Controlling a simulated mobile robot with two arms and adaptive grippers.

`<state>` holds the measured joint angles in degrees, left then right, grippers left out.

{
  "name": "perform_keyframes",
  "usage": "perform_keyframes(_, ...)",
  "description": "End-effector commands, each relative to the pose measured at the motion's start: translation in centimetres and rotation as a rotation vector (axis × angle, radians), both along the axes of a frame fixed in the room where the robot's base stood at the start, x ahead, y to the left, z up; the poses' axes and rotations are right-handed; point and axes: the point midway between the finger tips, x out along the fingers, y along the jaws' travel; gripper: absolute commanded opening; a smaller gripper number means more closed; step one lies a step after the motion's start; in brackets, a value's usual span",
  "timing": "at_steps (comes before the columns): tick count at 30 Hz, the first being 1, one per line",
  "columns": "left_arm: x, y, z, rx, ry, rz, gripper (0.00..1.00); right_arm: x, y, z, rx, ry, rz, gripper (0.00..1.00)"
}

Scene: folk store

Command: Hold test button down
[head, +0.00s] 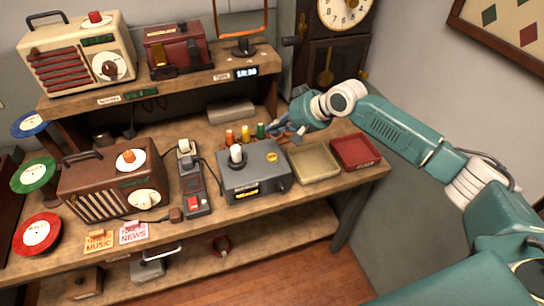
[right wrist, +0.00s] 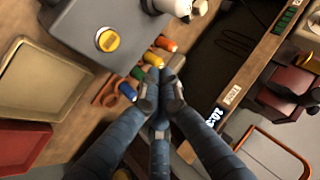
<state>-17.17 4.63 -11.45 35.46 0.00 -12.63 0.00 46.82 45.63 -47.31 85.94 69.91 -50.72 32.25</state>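A grey box (head: 254,178) stands on the workbench with a round yellow button (head: 271,157) on top, a white knob and a lit yellow display on its front. The yellow button also shows in the right wrist view (right wrist: 108,40). A dark tester (head: 192,181) to its left has a red button (head: 193,203). No readable label shows which button is the test button. My right gripper (head: 282,126) is behind and right of the grey box, apart from both buttons. Its fingers (right wrist: 160,80) are drawn together with nothing seen between them, near the coloured spools. My left gripper is out of view.
Orange, yellow, green and blue spools (head: 245,133) stand behind the grey box. A beige tray (head: 315,162) and a red tray (head: 354,152) lie to its right. A brown radio (head: 112,180) stands at left. A raised shelf (head: 160,90) holds more radios.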

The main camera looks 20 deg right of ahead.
Motion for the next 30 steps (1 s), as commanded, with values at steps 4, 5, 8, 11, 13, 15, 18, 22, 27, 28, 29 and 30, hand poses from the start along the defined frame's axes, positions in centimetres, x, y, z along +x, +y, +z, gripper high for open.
perform_keyframes(4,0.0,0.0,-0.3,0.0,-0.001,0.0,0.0,0.0,0.0,-0.4,-0.001,0.0,0.001,0.0)
perform_keyframes(5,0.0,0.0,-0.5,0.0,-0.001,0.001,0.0,0.0,0.0,-0.5,-0.001,0.0,0.001,0.0)
perform_keyframes(8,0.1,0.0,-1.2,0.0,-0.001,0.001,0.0,0.0,0.0,-1.2,-0.001,0.0,0.002,0.0)
perform_keyframes(11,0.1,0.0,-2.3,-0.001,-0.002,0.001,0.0,0.0,0.0,-2.3,-0.002,0.0,0.001,0.0)
perform_keyframes(13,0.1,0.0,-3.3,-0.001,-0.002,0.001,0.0,0.0,0.0,-3.1,-0.002,-0.001,0.001,0.0)
perform_keyframes(15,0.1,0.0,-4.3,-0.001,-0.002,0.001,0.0,0.0,0.0,-4.1,-0.002,-0.001,0.001,0.0)
perform_keyframes(18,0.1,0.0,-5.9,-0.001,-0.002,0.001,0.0,0.0,0.0,-5.5,-0.002,-0.001,0.001,0.0)
perform_keyframes(22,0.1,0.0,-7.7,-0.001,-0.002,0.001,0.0,0.0,0.0,-7.1,-0.002,-0.002,0.002,0.0)
perform_keyframes(27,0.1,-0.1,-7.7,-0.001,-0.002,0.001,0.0,-0.1,0.1,-8.5,0.0,0.002,0.001,0.0)
perform_keyframes(28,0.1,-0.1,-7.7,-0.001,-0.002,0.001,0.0,-0.1,0.1,-8.6,-0.001,0.0,0.001,0.0)
perform_keyframes(29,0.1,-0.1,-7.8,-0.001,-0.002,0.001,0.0,0.0,0.1,-8.7,-0.001,0.0,0.001,0.0)
perform_keyframes(30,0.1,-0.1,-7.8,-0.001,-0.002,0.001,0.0,0.0,0.1,-8.8,-0.001,-0.001,0.001,0.0)
